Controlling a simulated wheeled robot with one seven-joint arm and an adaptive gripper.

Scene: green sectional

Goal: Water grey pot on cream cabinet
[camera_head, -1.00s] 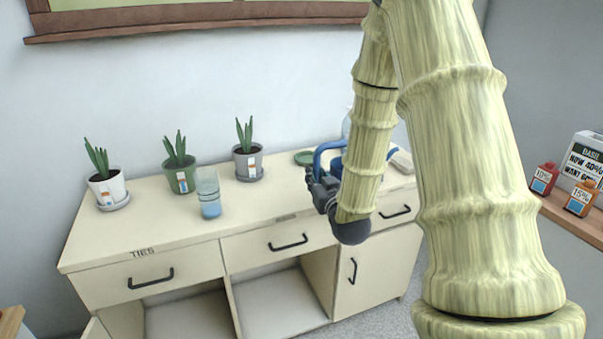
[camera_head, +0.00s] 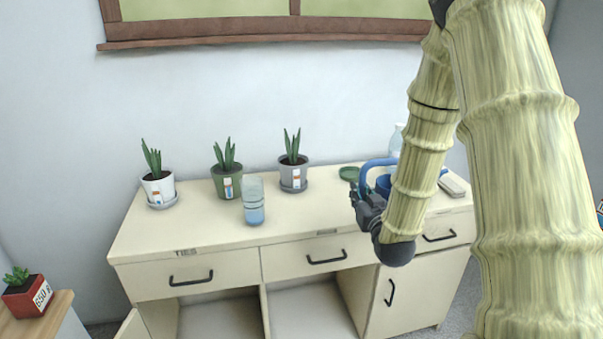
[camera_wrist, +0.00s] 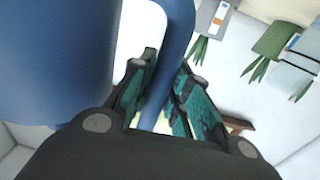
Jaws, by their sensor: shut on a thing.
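The grey pot (camera_head: 294,175) with a spiky plant stands on a grey saucer on the cream cabinet (camera_head: 215,233), rightmost of three potted plants. It also shows at the top of the wrist view (camera_wrist: 213,18). A blue watering can (camera_head: 383,184) is at the right of the cabinet, mostly hidden behind my arm. Its body fills the left of the wrist view (camera_wrist: 55,60). My gripper (camera_wrist: 158,95) is shut on the can's blue handle. In the head view my gripper (camera_head: 366,203) is right of the grey pot, apart from it.
A green pot (camera_head: 227,186) and a white pot (camera_head: 159,191) stand left of the grey pot. A clear cup with blue liquid (camera_head: 254,204) stands in front. A green dish (camera_head: 349,174) and a clear bottle (camera_head: 397,138) are near the can.

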